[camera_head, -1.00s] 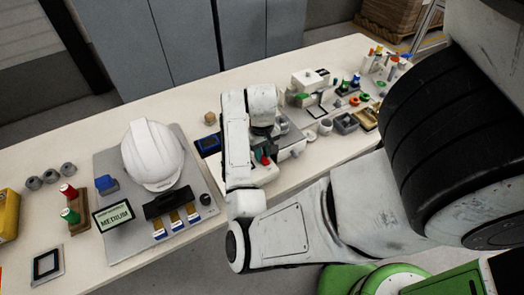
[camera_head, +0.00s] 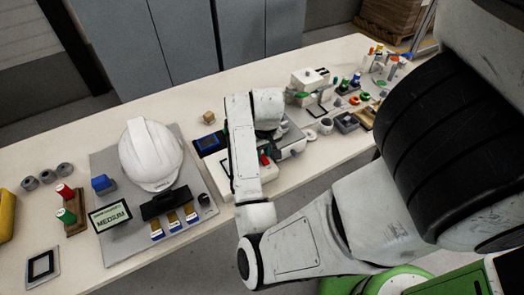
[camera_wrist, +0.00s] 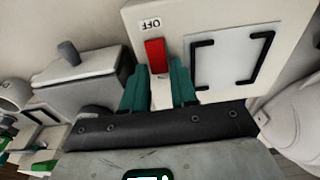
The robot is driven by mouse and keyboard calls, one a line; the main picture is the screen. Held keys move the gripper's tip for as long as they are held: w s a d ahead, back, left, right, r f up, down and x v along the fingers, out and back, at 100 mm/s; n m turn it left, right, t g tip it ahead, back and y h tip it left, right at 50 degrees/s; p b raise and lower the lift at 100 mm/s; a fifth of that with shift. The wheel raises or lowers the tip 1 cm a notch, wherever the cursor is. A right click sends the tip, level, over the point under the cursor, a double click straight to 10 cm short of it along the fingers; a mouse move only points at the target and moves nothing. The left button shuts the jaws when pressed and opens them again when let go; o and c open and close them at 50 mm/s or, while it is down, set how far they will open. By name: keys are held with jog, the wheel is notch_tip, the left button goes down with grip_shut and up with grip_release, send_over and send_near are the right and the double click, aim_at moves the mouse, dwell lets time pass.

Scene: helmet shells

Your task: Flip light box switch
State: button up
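The light box is a pale box with a red switch (camera_wrist: 155,55) and an "OFF" label (camera_wrist: 151,24) beside it in the wrist view. A white panel (camera_wrist: 230,62) with black corner brackets lies on its face. My gripper (camera_wrist: 160,84) has two teal fingers, apart, with their tips on either side of the red switch's near end. A pale strip shows between them; I cannot tell whether either finger touches the switch. In the head view the light box (camera_head: 205,180) is partly hidden behind my arm, and a bit of red shows beside the arm.
A white helmet (camera_head: 151,153) sits on a grey board to the left, with a "MEDIUM" display (camera_head: 110,215) in front. Several small parts crowd the table's right end. Bare table (camera_head: 60,150) shows at the back left.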

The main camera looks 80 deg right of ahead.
jog(key=o, duration=0.3)
jog(key=r+p, duration=0.1)
jog(key=r, duration=0.2)
jog(key=r+p, duration=0.1)
jog(key=r, duration=0.3)
jog(key=a+r+p, duration=0.1)
jog(key=r+p, duration=0.1)
jog(key=r, duration=0.1)
jog(key=shift+s+r, duration=0.4)
